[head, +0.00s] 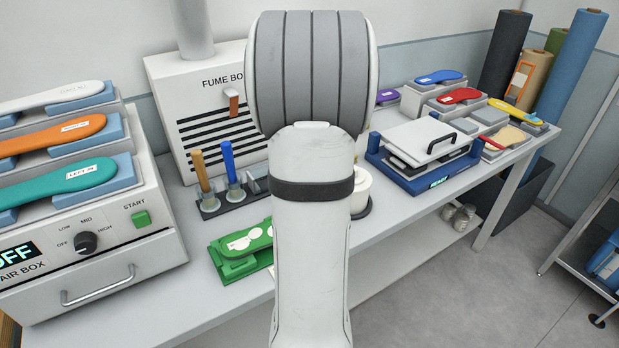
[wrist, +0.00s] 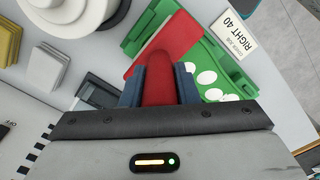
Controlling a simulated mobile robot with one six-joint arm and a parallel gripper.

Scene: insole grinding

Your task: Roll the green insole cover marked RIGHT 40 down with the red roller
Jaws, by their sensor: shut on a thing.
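In the wrist view the red roller's handle (wrist: 158,85) is clamped between the two dark blue fingers of my gripper (wrist: 159,88). A broad red part (wrist: 182,36) beyond it lies over one end of the green piece. I cannot tell whether the red part touches the green surface. In the head view the green holder (head: 238,268) stands near the table's front edge, partly hidden by my arm, which also hides my gripper and the roller.
The fume box (head: 205,95) and a rack (head: 228,203) with brown and blue handles stand behind the green holder. The air box (head: 100,262) with insoles is at left. A blue press (head: 420,177) stands to the right. Bare table (head: 215,310) shows in front.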

